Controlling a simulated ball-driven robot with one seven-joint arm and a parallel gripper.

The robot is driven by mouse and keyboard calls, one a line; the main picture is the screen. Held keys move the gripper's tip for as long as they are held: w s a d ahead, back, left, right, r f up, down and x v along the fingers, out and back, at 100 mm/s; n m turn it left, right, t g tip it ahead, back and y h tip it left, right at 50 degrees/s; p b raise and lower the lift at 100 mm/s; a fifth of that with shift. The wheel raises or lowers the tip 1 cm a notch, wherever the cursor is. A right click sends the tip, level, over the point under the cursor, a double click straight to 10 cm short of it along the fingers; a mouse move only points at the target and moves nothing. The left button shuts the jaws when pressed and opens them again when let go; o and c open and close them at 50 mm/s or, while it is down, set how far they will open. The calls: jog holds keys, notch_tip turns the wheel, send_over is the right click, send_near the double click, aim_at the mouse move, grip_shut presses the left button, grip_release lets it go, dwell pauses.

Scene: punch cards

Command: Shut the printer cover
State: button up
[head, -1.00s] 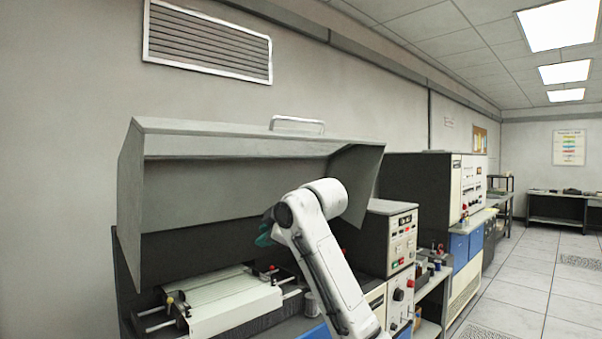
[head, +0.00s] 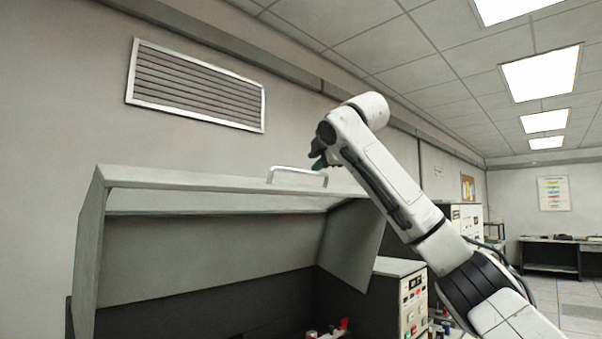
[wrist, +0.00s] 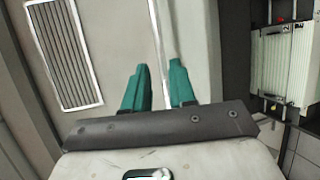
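The printer cover (head: 215,245) is a large grey hood, raised open, with its underside facing me. A pale metal handle (head: 297,176) stands on its top front edge. My gripper (head: 319,158) is at the handle's right end, its teal fingers partly hidden behind my wrist. In the wrist view my gripper (wrist: 158,78) is open, its two teal fingers apart. A thin bright metal strip (wrist: 158,35), which looks like the handle, runs up from the gap between them. I cannot tell whether the fingers touch it. The printer's paper bed (wrist: 284,65) shows at the right there.
A wall vent (head: 196,85) is above and behind the cover. A control box (head: 402,297) with buttons stands close to the cover's right side. More cabinets (head: 465,220) line the wall beyond. Open floor (head: 580,300) lies at the far right.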

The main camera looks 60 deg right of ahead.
aim_at(305, 171)
jog(key=p+x, duration=0.3)
jog(key=x, duration=0.5)
jog(key=shift+w+d+r, duration=0.1)
jog(key=shift+w+d, duration=0.05)
jog(key=shift+w, duration=0.05)
jog(key=shift+w+d+f+p, duration=0.25)
jog(key=shift+w+d+p, duration=0.05)
jog(key=shift+w+p, duration=0.1)
jog(key=shift+c, duration=0.5)
grip_shut()
